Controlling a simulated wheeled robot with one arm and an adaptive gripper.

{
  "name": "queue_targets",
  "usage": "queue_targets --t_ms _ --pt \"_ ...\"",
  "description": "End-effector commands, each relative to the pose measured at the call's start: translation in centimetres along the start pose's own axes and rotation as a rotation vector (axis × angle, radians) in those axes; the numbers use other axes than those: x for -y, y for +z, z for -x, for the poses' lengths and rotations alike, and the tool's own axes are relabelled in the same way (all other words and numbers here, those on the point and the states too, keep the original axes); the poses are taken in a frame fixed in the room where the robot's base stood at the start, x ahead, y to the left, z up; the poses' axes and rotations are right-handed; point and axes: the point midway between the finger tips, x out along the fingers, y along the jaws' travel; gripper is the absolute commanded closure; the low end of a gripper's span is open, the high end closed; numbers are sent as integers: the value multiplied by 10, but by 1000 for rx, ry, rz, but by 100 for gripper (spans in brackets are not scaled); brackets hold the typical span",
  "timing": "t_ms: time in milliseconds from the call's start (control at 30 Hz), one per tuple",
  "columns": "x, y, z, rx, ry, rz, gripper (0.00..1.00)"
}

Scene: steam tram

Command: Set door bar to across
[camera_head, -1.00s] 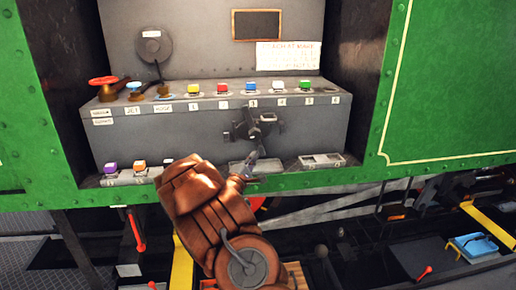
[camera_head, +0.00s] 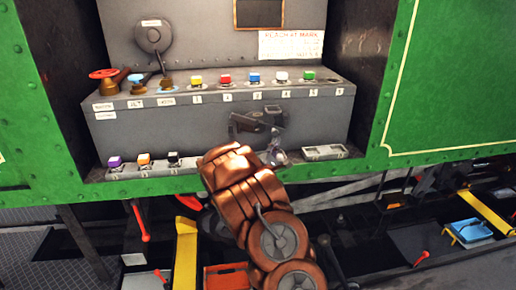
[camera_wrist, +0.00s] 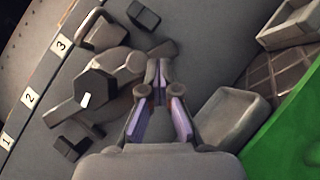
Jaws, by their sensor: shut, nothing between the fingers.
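The door bar (camera_head: 246,123) is a dark bar on the front of the grey box. In the wrist view the bar (camera_wrist: 68,112) turns about a hexagonal hub (camera_wrist: 97,90). In the head view my gripper (camera_head: 275,153) is below the bar.
Coloured buttons (camera_head: 253,78) line the top of the box, with a red valve wheel (camera_head: 103,73) at left. The green wall (camera_head: 450,90) frames the recess.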

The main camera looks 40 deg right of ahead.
Motion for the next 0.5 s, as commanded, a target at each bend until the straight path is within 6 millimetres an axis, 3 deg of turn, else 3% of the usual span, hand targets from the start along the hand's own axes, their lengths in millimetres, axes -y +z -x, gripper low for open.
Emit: queue_targets --t_ms 500 --pt "-8 16 -12 0 4 -3 100"
